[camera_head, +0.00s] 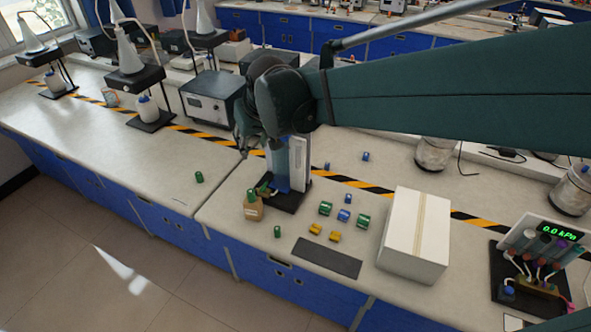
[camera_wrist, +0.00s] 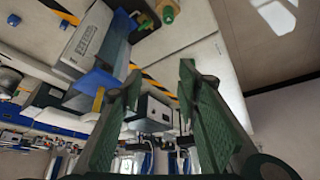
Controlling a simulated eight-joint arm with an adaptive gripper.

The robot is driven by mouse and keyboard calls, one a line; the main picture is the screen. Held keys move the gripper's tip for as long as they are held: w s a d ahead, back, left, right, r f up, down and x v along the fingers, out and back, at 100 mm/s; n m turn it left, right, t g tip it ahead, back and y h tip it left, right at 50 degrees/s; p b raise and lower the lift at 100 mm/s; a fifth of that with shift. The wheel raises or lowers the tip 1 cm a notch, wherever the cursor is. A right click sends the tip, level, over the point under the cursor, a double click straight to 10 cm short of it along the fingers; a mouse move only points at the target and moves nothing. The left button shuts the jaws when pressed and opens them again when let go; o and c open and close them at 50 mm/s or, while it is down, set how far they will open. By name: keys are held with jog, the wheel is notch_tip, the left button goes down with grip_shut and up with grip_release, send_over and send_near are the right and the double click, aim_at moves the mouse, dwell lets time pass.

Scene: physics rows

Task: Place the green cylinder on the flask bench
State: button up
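A small green cylinder (camera_head: 199,177) stands on the left bench (camera_head: 95,125), which holds flasks on stands; it is near that bench's right end. Another green cylinder (camera_head: 277,231) stands near the front edge of the right-hand bench. I cannot tell which one the task means. My gripper (camera_wrist: 160,72) shows in the wrist view with its two green fingers apart and nothing between them. In the head view, it is partly hidden by my arm, above the bench beside the white-and-blue device (camera_head: 290,165).
Green, blue and yellow blocks (camera_head: 344,215) lie near a white box (camera_head: 415,235). A grey instrument (camera_head: 210,98) and flask stands (camera_head: 152,118) occupy the left bench. Its front middle is clear.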

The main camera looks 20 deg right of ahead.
jog(key=s+d+f, duration=0.1)
jog(key=s+d, duration=0.3)
jog(key=s, duration=0.8)
jog(key=s+d+f+m+t, duration=0.1)
jog(key=s+d, duration=0.3)
jog(key=s, duration=0.8)
jog(key=shift+d+m+h, duration=0.3)
jog(key=shift+d+h, duration=0.1)
jog(key=shift+f, duration=0.1)
